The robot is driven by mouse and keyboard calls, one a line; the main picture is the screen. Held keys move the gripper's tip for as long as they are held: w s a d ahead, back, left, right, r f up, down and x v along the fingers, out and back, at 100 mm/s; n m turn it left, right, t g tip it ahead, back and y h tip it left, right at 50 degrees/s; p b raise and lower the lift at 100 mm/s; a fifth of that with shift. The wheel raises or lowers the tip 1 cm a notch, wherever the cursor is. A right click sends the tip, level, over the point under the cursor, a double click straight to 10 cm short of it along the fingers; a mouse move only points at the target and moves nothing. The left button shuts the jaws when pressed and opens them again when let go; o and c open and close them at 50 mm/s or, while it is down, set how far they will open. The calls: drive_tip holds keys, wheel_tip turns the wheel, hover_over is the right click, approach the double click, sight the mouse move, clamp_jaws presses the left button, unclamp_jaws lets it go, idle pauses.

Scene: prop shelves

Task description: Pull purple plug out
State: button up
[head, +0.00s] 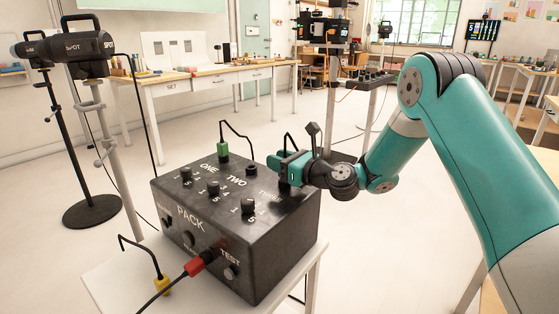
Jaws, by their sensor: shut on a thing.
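A black pack box (240,235) with sockets and knobs on top stands on a small white table. My gripper (284,166) is at the far right of its top, by the third socket label. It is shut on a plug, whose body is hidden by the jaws. No purple shows clearly, but a black cable loop (290,139) rises from behind the jaws. Whether the plug is still seated in its socket cannot be told.
A green plug (223,149) stands in the box's top, left of my gripper. A yellow plug (162,285) is at the table's left. Spotlights on stands (84,46) are at the left.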

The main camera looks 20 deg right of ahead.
drive_tip(key=shift+r, duration=0.2)
drive_tip(key=shift+r+p, duration=0.4)
drive_tip(key=shift+p, duration=0.4)
drive_tip(key=shift+r+p, duration=1.25)
drive_tip(key=shift+p, duration=0.1)
drive_tip(key=shift+r+p, duration=2)
drive_tip(key=shift+p, duration=0.2)
